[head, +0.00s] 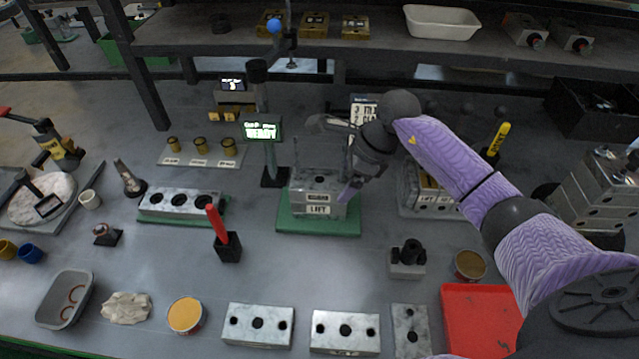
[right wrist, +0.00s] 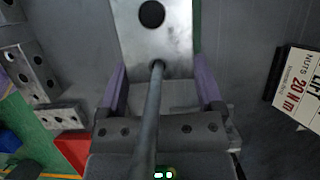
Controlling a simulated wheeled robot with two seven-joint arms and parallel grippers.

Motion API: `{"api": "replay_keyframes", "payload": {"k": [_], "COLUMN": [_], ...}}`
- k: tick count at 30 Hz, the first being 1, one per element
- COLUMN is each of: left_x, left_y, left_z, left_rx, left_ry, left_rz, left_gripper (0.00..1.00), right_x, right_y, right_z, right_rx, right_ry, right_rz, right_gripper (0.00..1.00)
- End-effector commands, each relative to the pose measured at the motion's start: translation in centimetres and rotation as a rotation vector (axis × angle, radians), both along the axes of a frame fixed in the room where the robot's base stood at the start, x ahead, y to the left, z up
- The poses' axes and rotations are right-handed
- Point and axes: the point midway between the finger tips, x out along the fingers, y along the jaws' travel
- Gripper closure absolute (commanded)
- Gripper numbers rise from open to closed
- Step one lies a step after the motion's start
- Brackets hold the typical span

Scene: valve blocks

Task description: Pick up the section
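The section, a grey metal block (head: 318,186) with a dark hole in its top and a LIFT label on its front, sits on a green pad (head: 290,224). Thin upright rods stand at its ends. My right gripper (head: 350,188) comes down from the right onto the block's right end. In the right wrist view the block (right wrist: 178,45) lies between the purple fingertips (right wrist: 158,75), one at each side, very close or touching. Whether they press on it I cannot tell. A rod rises close to that camera. My left gripper is out of view.
A lit READY display (head: 262,130) stands behind the block. A red-handled tool in a black holder (head: 228,247) stands front left. A three-hole block (head: 182,203) lies to the left. More metal blocks (head: 258,324) line the front edge, with a red tray (head: 482,320) at right.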

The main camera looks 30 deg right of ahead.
Motion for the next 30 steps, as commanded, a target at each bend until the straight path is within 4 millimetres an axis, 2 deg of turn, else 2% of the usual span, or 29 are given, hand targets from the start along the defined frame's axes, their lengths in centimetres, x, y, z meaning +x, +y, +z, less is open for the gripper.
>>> {"api": "replay_keyframes", "payload": {"k": [1,9,10,20,23,30], "left_x": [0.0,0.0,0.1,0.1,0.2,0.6], "left_y": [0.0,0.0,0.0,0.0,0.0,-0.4], "left_z": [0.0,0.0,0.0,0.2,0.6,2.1], "left_rx": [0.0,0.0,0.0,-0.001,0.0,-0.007], "left_ry": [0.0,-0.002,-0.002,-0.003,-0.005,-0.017], "left_rz": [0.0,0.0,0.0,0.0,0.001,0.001], "left_gripper": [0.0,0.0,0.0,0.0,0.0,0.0], "right_x": [0.0,0.0,0.0,0.0,0.1,0.1], "right_y": [0.0,0.0,0.0,0.0,-0.1,-0.1], "right_z": [0.0,0.0,0.0,0.6,2.0,7.9], "right_rx": [0.0,0.001,0.001,0.001,0.0,-0.001], "right_ry": [0.0,-0.001,-0.001,-0.004,-0.004,-0.007], "right_rz": [0.0,0.0,0.0,0.001,0.001,0.0], "right_gripper": [0.4,0.97,1.0,1.0,1.0,1.0]}}
